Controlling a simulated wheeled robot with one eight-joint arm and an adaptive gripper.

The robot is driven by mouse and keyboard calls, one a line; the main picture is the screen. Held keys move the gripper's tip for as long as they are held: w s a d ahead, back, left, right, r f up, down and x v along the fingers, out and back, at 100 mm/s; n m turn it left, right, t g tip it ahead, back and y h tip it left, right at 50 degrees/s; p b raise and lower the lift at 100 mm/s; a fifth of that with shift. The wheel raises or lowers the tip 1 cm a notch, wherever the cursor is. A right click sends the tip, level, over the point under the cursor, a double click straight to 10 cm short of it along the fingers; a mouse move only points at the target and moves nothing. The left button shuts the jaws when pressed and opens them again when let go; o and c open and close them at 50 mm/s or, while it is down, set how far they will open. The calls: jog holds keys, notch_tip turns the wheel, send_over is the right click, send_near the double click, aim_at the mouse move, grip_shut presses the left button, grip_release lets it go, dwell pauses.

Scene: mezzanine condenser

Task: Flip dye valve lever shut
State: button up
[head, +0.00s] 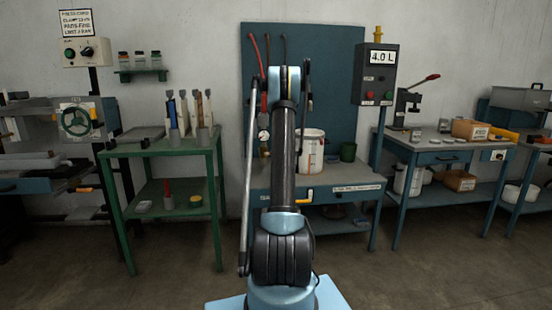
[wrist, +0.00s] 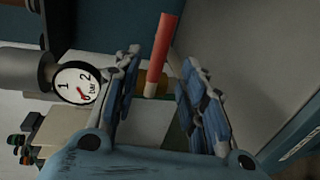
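My gripper (wrist: 160,70) is open, with a finger on each side of the lever and no clear contact. A round pressure gauge (wrist: 78,84) marked in bar is left of the fingers. In the head view my arm hides the gripper and most of the valve; the gauge (head: 263,135) shows just left of the arm.
A control box reading 4.0 L (head: 377,75) is at right. A green table (head: 165,147) is left. Floor between the tables is clear.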

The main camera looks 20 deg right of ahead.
jog(key=v, duration=0.5)
jog(key=shift+s+a, duration=0.15)
jog(key=shift+s, duration=0.25)
jog(key=s+a+r+m+g+y, duration=0.2)
jog(key=s+a+r+m+g, duration=0.15)
jog(key=s+a, duration=0.7)
jog(key=s+a+r+m+g+y, duration=0.2)
jog(key=s+a+r, duration=0.3)
jog(key=s+a, duration=0.6)
jog(key=s+a+f+m+g, duration=0.1)
jog(key=s+f+m+g, duration=0.1)
jog(key=s, duration=1.1)
jog(key=s+a+f+m+g, duration=0.1)
jog(key=s+f+m+g, duration=0.2)
jog(key=s, duration=1.1)
jog(key=s+a+f+m+g+h, duration=0.1)
jog(key=s+f+m, duration=0.4)
jog(key=s, duration=0.9)
jog(key=shift+a+g, duration=0.45)
jog(key=shift+g, duration=0.5)
jog(key=shift+m, duration=0.25)
